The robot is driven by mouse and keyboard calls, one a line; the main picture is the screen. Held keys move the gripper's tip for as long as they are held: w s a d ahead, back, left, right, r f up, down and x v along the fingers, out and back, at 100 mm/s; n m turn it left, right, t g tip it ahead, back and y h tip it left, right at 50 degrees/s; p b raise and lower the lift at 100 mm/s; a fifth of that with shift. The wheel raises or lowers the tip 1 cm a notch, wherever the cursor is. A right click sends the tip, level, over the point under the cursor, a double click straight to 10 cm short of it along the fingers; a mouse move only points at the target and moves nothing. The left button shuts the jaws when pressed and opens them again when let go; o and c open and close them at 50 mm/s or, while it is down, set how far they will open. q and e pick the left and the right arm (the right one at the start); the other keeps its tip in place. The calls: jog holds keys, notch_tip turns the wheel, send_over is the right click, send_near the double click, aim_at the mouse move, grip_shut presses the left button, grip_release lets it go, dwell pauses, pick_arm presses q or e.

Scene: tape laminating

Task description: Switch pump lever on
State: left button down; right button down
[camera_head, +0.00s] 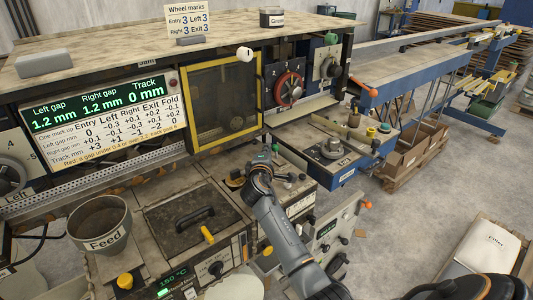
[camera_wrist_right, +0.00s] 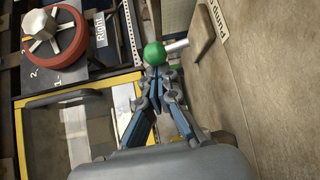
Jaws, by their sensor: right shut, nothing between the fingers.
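A lever with a green ball knob (camera_wrist_right: 155,53) stands just past my right gripper's fingertips in the right wrist view, beside a panel with a partly cut-off "Pump" label (camera_wrist_right: 214,20). A green knob (camera_head: 276,148) also shows close to my right gripper (camera_head: 260,160) in the head view. My right gripper (camera_wrist_right: 157,75) is shut and empty, with its fingertips at the near side of the ball. I cannot tell whether they touch it. The lever's base is mostly hidden. My left gripper is not in view.
A red handwheel (camera_head: 289,88) and a yellow-framed window (camera_head: 222,100) stand behind the gripper. A feed pot (camera_head: 98,222) and a lid with a black handle (camera_head: 195,218) are at left. A blue-sided bench (camera_head: 340,175) is at right. Open floor lies further right.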

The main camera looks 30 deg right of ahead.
aim_at(274, 149)
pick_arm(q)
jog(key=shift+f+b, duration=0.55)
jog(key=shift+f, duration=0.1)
pick_arm(e)
jog(key=shift+s+m, duration=0.15)
jog(key=shift+m, duration=0.15)
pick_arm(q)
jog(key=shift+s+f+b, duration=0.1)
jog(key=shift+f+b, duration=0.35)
pick_arm(e)
jog(key=shift+s+r, duration=0.1)
jog(key=shift+s, duration=0.2)
jog(key=shift+s+d+r, duration=0.1)
jog(key=shift+s+d, duration=0.05)
jog(key=shift+s, duration=0.85)
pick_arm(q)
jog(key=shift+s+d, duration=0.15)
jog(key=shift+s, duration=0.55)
pick_arm(e)
jog(key=shift+s, duration=0.15)
jog(key=v, duration=1.2)
jog(key=shift+f, duration=0.4)
